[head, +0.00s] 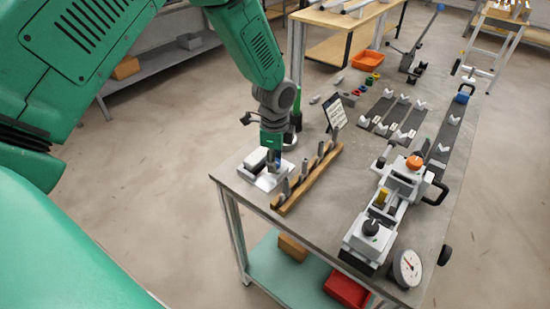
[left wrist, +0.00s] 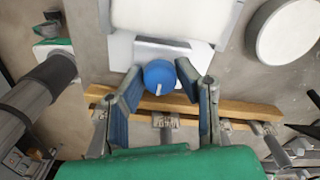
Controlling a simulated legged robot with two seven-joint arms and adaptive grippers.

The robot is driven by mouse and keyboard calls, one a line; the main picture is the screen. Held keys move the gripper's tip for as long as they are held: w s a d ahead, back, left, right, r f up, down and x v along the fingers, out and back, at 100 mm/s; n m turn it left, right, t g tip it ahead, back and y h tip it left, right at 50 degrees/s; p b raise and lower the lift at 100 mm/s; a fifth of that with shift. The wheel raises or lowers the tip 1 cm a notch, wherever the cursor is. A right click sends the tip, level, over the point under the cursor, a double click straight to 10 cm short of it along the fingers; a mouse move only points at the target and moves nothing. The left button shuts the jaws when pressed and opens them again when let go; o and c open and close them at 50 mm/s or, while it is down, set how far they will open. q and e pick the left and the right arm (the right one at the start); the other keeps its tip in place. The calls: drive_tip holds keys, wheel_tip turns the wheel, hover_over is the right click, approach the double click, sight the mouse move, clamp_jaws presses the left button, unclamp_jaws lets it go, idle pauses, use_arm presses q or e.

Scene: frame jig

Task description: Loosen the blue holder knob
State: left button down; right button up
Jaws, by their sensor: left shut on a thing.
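The blue knob (left wrist: 158,77) is round with a pale pointer mark. It sits on a white holder plate (left wrist: 160,52) at the near left corner of the table. My left gripper (left wrist: 160,88) comes down over it, with its blue-padded fingers on either side, and is shut on the knob. In the head view the left gripper (head: 272,163) stands above the white holder (head: 270,182) and mostly hides the knob. My right gripper is not in view.
A wooden strip (head: 308,180) with upright grey pegs stands close beside the holder. A jig with an orange knob (head: 414,162) and a dial gauge (head: 407,267) stand at right. Grey plates with white V-blocks (head: 391,112) lie farther back. Bare tabletop lies between.

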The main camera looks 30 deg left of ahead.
use_arm(q)
drive_tip(key=n, duration=0.2)
drive_tip(key=n+p, duration=0.1)
drive_tip(key=n, duration=0.1)
drive_tip(key=shift+w+r+n, duration=0.15)
drive_tip(key=shift+n, duration=0.15)
drive_tip(key=n+p, duration=0.1)
drive_tip(key=n, duration=0.2)
drive_tip(key=shift+n, duration=0.3)
drive_tip(key=n+p, duration=0.1)
drive_tip(key=n, duration=0.3)
drive_tip(key=shift+w, duration=0.1)
drive_tip(key=n, duration=0.4)
drive_tip(key=shift+w+n, duration=0.1)
drive_tip(key=shift+n, duration=0.2)
drive_tip(key=shift+r, duration=0.1)
drive_tip(key=c, duration=1.2)
unclamp_jaws()
drive_tip(key=shift+s+f, duration=0.2)
